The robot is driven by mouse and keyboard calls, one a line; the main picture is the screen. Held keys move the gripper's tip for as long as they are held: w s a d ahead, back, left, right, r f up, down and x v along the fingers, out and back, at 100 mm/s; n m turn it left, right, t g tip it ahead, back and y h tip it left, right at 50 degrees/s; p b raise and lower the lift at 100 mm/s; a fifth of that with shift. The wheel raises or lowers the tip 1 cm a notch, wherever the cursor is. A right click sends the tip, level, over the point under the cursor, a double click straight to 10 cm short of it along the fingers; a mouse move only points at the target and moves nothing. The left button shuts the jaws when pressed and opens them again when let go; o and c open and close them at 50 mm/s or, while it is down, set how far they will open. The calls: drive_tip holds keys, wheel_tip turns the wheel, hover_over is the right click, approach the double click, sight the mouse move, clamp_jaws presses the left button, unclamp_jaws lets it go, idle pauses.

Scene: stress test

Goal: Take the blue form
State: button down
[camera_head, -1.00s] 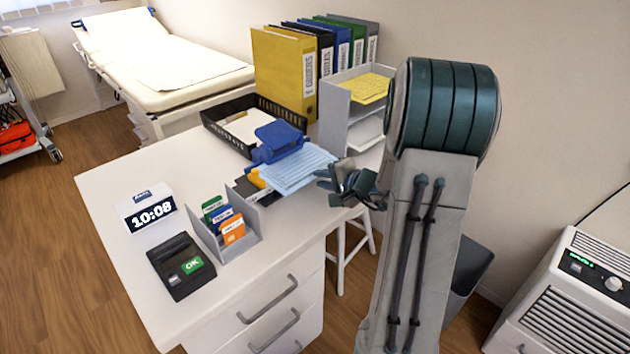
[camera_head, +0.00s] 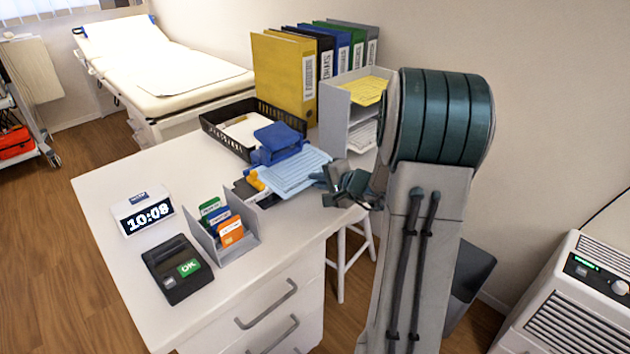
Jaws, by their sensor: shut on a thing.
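The blue form (camera_head: 293,173) is a light blue printed sheet at the right side of the desk, in front of a blue hole punch (camera_head: 277,143). My gripper (camera_head: 327,178) is at the form's right edge and is shut on it. The fingers partly cover that edge. The form's left part lies close to the punch and a small yellow item (camera_head: 255,180); I cannot tell whether it touches them.
A black tray (camera_head: 213,128) with white paper stands behind the punch. A grey shelf (camera_head: 336,113) holds yellow and white papers, with several binders (camera_head: 285,70) behind. A card holder (camera_head: 247,243), clock (camera_head: 143,212) and card terminal (camera_head: 177,268) stand at the front left of the desk (camera_head: 120,170).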

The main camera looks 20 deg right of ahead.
drive_tip(key=shift+f+b, duration=0.1)
drive_tip(key=shift+b, duration=0.5)
drive_tip(key=shift+s+d+b, duration=0.2)
drive_tip(key=shift+s+d, duration=0.05)
drive_tip(key=shift+s, duration=0.5)
drive_tip(key=shift+s+d+b, duration=0.25)
drive_tip(key=shift+s+d, duration=0.05)
drive_tip(key=shift+s, duration=0.45)
drive_tip(key=shift+s+d+b, duration=0.2)
drive_tip(key=shift+s+d, duration=0.05)
drive_tip(key=shift+s, duration=0.5)
drive_tip(key=f+b+v, duration=0.1)
drive_tip(key=f+v, duration=0.1)
drive_tip(key=v, duration=0.9)
drive_tip(key=shift+s+d, duration=0.15)
drive_tip(key=shift+s, duration=0.4)
